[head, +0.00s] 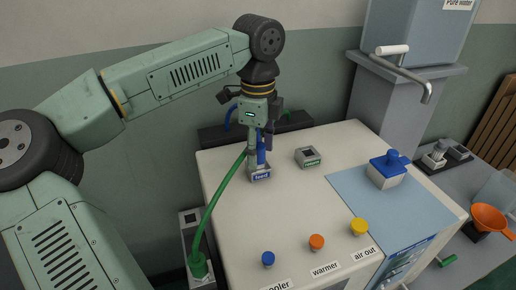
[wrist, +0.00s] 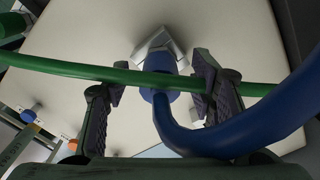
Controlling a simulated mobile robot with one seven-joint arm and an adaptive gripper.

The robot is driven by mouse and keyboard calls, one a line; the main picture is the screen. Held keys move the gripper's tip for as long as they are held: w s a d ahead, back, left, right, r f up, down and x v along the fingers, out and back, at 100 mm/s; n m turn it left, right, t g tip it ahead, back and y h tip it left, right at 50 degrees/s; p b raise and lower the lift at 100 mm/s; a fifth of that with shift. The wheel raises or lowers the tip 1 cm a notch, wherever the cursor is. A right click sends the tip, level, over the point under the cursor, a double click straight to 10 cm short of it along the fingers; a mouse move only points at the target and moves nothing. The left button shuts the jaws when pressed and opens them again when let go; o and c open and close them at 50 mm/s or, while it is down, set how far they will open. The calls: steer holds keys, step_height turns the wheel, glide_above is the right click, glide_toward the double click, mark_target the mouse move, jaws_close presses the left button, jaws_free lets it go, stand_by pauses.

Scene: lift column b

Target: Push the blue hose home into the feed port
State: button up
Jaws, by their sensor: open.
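The feed port (head: 261,176), a small grey block with a blue "feed" label, stands on the machine's pale top. The blue hose's end (head: 261,157) stands upright at the port's top; how deep it sits I cannot tell. My gripper (head: 261,147) is open above the port, its fingers apart on either side of the hose end. In the wrist view the blue end (wrist: 158,63) meets the port (wrist: 160,43) between the fingers, and the blue hose (wrist: 240,132) curves off right. A green hose (wrist: 70,70) crosses in front of the blue end.
The green hose (head: 216,195) runs from a fitting (head: 198,265) at lower left up to my gripper. A second grey port (head: 307,157) stands right of the feed port. Blue, orange and yellow knobs line the front. A blue-topped block (head: 388,175) is at right.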

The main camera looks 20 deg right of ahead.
step_height(320, 180, up, 12)
steer(key=shift+f, duration=0.1)
stand_by(0.8)
